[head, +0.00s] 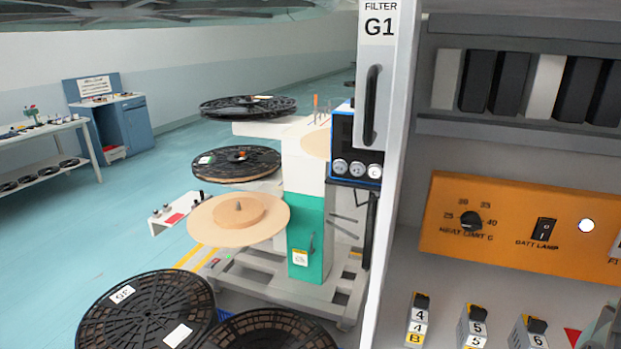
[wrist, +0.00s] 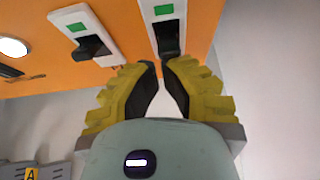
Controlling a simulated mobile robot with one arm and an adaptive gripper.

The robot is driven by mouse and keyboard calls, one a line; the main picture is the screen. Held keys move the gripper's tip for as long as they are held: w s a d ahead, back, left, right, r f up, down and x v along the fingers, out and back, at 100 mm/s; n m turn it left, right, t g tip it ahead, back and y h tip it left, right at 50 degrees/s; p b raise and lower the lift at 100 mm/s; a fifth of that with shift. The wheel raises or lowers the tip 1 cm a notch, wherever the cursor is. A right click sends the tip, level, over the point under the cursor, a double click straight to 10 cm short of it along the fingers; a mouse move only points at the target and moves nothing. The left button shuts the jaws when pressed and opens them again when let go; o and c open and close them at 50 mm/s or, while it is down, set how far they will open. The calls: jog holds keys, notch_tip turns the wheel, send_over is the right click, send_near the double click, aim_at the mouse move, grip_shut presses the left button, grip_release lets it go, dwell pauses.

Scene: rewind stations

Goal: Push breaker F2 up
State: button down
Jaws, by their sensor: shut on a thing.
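The orange breaker panel (wrist: 130,50) fills the top of the wrist view. Two white breaker plates with green squares and black levers are on it. The right one, by its place breaker F2 (wrist: 165,14), has its lever (wrist: 168,38) hanging below the green square. The left breaker (wrist: 88,40) stands beside it. No label on either is readable in the wrist view. My gripper (wrist: 165,64) has its yellow fingers drawn together at the lower end of the right lever. The fingertips partly hide the lever's end. In the head view only part of the panel (head: 440,225) shows.
A round lamp (wrist: 12,46) is left of the breakers. In the head view, a rotary knob (head: 471,221), a BATT LAMP switch (head: 543,230) and a lit lamp (head: 586,226) are on the panel. Several numbered blocks stand below. The cabinet's side wall (head: 390,200) borders it on the left.

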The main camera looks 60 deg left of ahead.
jog(key=shift+d+r+b, duration=0.15)
jog(key=shift+r+b, duration=0.15)
jog(key=shift+b, duration=0.2)
jog(key=shift+r, duration=0.3)
jog(key=shift+r+p, duration=0.35)
jog(key=shift+r, duration=0.4)
jog(key=s+d+r+p, duration=0.3)
jog(key=s+d+r, duration=0.1)
jog(key=s+r, duration=0.2)
jog(key=shift+d+r, duration=0.2)
jog(key=shift+r, duration=0.2)
